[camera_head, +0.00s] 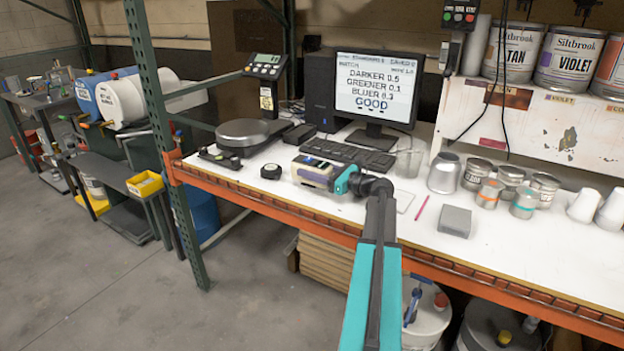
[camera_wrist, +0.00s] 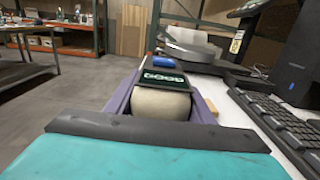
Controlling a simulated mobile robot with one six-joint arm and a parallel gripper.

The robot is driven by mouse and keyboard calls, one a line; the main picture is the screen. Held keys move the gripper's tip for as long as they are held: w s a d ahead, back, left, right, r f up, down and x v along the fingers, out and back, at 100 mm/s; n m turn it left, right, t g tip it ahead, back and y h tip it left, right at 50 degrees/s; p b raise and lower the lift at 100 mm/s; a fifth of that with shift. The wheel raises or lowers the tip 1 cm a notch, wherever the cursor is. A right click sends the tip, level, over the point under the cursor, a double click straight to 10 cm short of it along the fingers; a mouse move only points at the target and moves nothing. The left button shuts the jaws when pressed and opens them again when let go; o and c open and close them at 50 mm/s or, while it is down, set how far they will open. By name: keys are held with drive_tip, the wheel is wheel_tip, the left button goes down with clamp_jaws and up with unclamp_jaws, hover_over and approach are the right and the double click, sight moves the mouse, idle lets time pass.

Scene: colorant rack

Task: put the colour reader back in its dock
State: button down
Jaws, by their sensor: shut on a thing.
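The colour reader (camera_head: 312,172), a cream body with purple sides and a dark top, is over the white bench in front of the keyboard. In the wrist view the colour reader (camera_wrist: 160,102) shows its cream body, purple frame and a small screen reading GOOD. My gripper (camera_head: 336,180) is shut on its right end; the fingertips are partly hidden. I cannot tell whether the reader touches the bench. A low black cradle (camera_head: 220,158), which looks like the dock, sits near the bench's left front edge, left of the reader, and looks empty.
A small black round object (camera_head: 271,172) lies between the cradle and reader. A scale (camera_head: 243,133) stands behind the cradle. The keyboard (camera_head: 348,156) and a clear beaker (camera_head: 408,162) are behind my gripper. Several cans and a grey block (camera_head: 455,221) stand to the right.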

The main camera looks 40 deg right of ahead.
drive_tip(key=shift+f+p, duration=0.4)
drive_tip(key=shift+f, duration=1.25)
drive_tip(key=shift+f, duration=0.15)
drive_tip(key=c, duration=0.8)
unclamp_jaws()
drive_tip(key=shift+c, duration=0.2)
drive_tip(key=shift+s, duration=0.1)
drive_tip(key=b+v, duration=0.2)
drive_tip(key=v, duration=1)
drive_tip(key=shift+o, duration=0.4)
